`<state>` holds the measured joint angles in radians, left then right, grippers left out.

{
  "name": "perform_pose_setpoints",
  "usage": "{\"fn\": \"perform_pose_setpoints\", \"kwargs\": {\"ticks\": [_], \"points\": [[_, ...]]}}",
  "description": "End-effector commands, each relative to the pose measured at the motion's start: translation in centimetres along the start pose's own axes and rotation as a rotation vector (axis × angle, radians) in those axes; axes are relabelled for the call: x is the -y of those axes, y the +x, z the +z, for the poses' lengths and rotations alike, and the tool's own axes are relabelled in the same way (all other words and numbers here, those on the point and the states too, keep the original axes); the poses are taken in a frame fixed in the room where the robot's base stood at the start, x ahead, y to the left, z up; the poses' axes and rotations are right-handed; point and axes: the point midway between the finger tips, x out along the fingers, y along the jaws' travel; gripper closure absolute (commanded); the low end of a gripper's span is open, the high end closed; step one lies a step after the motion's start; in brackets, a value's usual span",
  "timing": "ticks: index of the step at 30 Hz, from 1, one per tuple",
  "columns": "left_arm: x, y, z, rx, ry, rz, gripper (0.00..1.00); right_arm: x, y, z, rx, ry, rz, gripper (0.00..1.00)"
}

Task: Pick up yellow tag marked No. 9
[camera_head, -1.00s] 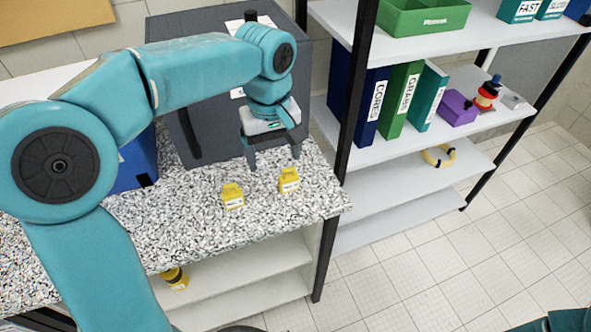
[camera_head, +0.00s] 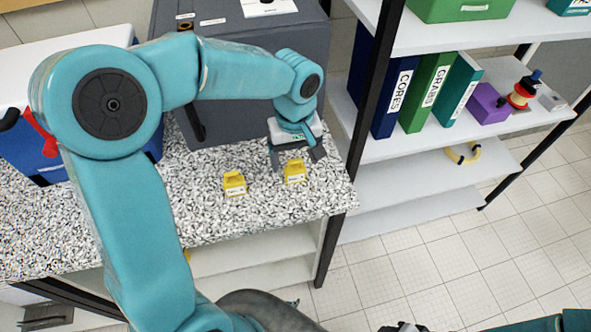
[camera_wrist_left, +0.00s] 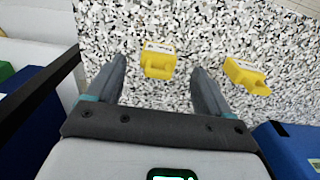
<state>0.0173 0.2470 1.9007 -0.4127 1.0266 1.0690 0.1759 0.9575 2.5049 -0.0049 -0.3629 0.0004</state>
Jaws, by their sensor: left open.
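Two yellow tags with white labels stand on the speckled countertop (camera_head: 200,215). The right tag (camera_head: 294,172) sits just below my left gripper (camera_head: 296,160), which is open and empty. In the left wrist view this tag (camera_wrist_left: 158,62) lies between and beyond the two fingertips (camera_wrist_left: 158,68), apart from both. The left tag (camera_head: 234,183) is a short way to the left, clear of the gripper. It shows in the left wrist view (camera_wrist_left: 246,76) outside the fingers. The label print is too small to read, so I cannot tell which is No. 9.
A large grey box (camera_head: 235,85) stands behind the tags. A blue box (camera_head: 35,150) with a white lid is at the left. A shelf rack with binders (camera_head: 428,92) rises at the right. The counter in front of the tags is clear.

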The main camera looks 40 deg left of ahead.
Motion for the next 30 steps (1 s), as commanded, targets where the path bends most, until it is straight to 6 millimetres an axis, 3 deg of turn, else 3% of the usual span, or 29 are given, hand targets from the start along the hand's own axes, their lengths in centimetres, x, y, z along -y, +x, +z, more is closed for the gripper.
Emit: {"fn": "perform_pose_setpoints", "kwargs": {"ticks": [5,12,21,22,27,30], "points": [[-0.1,1.3,-0.2,0.003,0.000,-0.003,0.19,0.1,-0.2,0.0,0.000,0.000,0.000,0.57],[-0.2,5.1,-0.8,0.003,0.002,-0.004,0.19,0.3,-0.8,0.0,0.000,0.000,0.000,0.57],[-0.3,5.9,-0.9,0.001,0.000,0.000,0.19,0.3,-0.8,0.0,0.000,0.000,0.000,0.57],[-0.3,5.9,-0.9,0.001,0.000,0.000,0.22,0.3,-0.8,0.0,0.000,0.000,0.000,0.57],[-0.3,5.9,-0.9,0.001,0.001,0.000,0.74,0.3,-0.8,0.0,0.000,0.000,0.000,0.57],[-0.3,5.9,-0.9,0.001,0.001,0.000,0.74,0.3,-0.8,0.0,0.000,0.000,0.000,0.57]]}}
